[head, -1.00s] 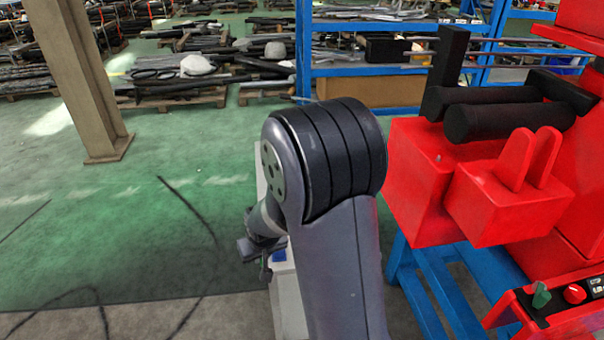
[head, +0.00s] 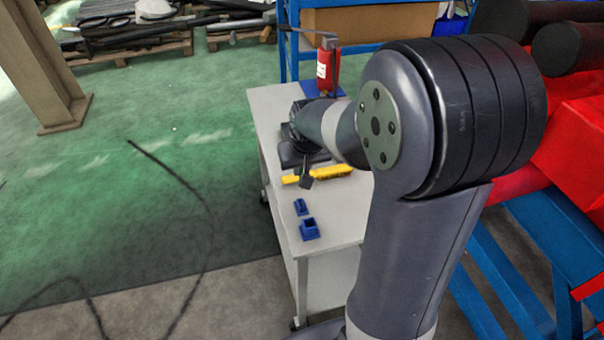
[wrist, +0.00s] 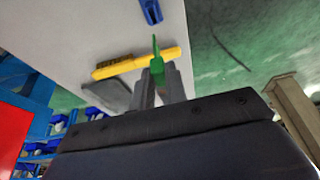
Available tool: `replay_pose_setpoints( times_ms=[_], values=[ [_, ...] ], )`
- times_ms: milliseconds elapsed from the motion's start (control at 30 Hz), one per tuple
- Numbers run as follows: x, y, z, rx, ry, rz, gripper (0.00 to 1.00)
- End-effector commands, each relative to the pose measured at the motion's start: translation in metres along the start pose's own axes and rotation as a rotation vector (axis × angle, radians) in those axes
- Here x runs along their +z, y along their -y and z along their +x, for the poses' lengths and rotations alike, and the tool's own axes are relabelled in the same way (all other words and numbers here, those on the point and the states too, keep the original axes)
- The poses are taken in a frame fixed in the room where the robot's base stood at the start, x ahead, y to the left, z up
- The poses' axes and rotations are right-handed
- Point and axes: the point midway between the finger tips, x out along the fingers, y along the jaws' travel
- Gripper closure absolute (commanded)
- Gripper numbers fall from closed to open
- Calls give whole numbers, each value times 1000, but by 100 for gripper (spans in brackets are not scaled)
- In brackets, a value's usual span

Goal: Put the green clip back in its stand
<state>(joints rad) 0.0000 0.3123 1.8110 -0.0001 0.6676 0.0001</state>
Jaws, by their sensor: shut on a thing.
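My gripper (wrist: 160,88) is shut on the green clip (wrist: 156,62), which sticks out past the fingertips in the wrist view. In the head view my gripper (head: 304,170) is over the white cart top, partly hidden by my arm; the clip is too small to make out surely there. Two small blue stands, one nearer (head: 309,229) and one farther (head: 300,207), sit on the cart's near part, apart from the gripper. One blue stand (wrist: 151,12) shows at the top of the wrist view, beyond the clip. I cannot tell which stand is the clip's.
A yellow brush (head: 332,172) lies on the white cart (head: 340,215), below the gripper; it also shows in the wrist view (wrist: 115,68). A red fire extinguisher (head: 328,72) stands at the cart's back. Blue framing (head: 520,240) is at right.

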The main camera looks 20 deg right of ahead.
Motion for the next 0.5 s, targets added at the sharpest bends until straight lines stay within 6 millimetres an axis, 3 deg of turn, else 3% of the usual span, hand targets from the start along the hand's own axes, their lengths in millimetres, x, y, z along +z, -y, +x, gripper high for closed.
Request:
replay_pose_setpoints(
  times_ms=[500],
  values=[
    [2,0,3,0,-1,0,100]
  ],
)
